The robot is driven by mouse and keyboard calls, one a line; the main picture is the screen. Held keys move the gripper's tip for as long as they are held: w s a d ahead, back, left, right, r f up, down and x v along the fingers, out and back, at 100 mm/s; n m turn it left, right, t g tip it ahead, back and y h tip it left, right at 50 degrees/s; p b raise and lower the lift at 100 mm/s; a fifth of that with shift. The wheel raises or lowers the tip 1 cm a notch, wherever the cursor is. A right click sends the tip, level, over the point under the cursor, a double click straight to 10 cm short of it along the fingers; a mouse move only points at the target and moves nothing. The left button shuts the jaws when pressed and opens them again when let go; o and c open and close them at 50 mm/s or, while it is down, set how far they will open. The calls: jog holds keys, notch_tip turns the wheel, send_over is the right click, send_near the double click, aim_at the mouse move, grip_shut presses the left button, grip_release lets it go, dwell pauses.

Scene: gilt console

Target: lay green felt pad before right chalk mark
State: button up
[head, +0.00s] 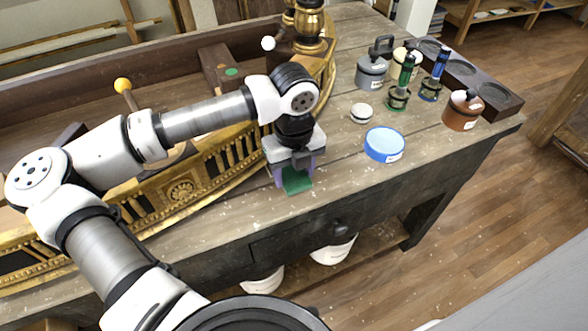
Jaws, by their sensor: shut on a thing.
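My gripper (294,176) points down over the front part of the wooden workbench, just right of the gilt console's curved front. Its purple fingers are shut on the green felt pad (298,184), which shows below and between them. I cannot tell whether the pad touches the bench top. I cannot make out the right chalk mark; the gripper and arm cover part of the console and bench.
The gilt console (180,190) fills the left of the bench (335,195). Several pots and a dark holed rack (499,99) stand farther right. The bench's front edge is close.

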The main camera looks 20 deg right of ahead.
aim_at(294, 176)
jog(key=o, duration=0.9)
jog(key=shift+f, duration=0.1)
jog(key=shift+o, duration=0.2)
jog(key=shift+r, duration=0.4)
notch_tip(294, 176, up, 12)
jog(key=b, duration=0.1)
jog(key=shift+f, duration=0.2)
